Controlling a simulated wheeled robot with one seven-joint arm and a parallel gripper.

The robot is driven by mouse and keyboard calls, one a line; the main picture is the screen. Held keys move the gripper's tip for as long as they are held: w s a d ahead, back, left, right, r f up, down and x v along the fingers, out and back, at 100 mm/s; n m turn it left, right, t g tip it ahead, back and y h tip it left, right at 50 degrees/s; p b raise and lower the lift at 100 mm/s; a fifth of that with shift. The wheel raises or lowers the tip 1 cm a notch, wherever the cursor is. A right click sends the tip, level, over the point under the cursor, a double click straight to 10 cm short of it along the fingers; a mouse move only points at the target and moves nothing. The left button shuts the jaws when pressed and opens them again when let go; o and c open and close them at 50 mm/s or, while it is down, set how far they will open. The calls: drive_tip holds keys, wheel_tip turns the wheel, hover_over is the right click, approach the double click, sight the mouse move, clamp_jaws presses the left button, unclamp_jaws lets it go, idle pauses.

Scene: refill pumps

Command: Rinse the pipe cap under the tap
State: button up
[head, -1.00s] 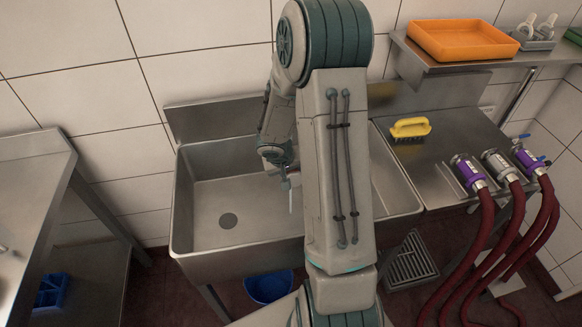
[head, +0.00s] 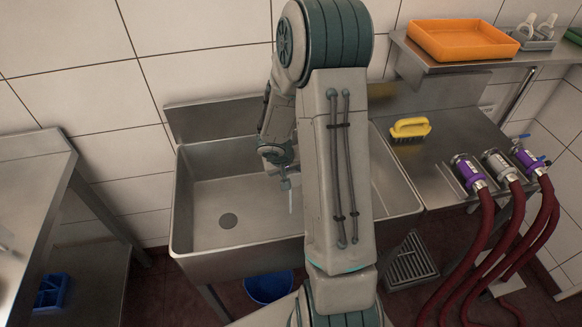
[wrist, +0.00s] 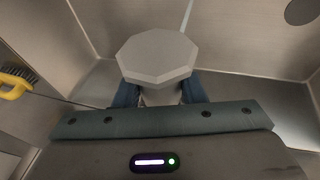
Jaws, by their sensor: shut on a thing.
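My gripper (wrist: 158,95) is shut on the pipe cap (wrist: 157,55), a grey eight-sided piece held between the blue fingers in the wrist view. In the head view my gripper (head: 286,182) is over the right part of the steel sink (head: 203,208), below its rim height; the cap is too small to make out there. A thin pale vertical streak, like running water, shows just beside the gripper. In the wrist view a pale streak also runs down behind the cap; I cannot tell whether it touches it. The tap itself is hidden behind my arm.
A yellow brush (head: 410,128) lies on the drainboard right of the sink. Purple and grey hose couplings (head: 468,172) with red hoses stand farther right. An orange tray (head: 462,40) sits on the shelf above. A blue bucket (head: 268,288) is under the sink. The sink's left half is clear.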

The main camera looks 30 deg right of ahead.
drive_tip(key=shift+s, duration=0.1)
drive_tip(key=s+a+r+b, duration=0.2)
drive_tip(key=s+r, duration=0.2)
drive_tip(key=s, duration=0.5)
drive_tip(key=shift+s+a, duration=0.2)
drive_tip(key=shift+a, duration=0.15)
idle(0.6)
drive_tip(key=w+a+f+n, duration=0.2)
drive_tip(key=w+a+f, duration=0.5)
drive_tip(key=w+a, duration=0.3)
drive_tip(key=shift+w+a+f+t+y, duration=0.2)
drive_tip(key=shift+a+t+y, duration=0.15)
drive_tip(key=shift+a, duration=0.45)
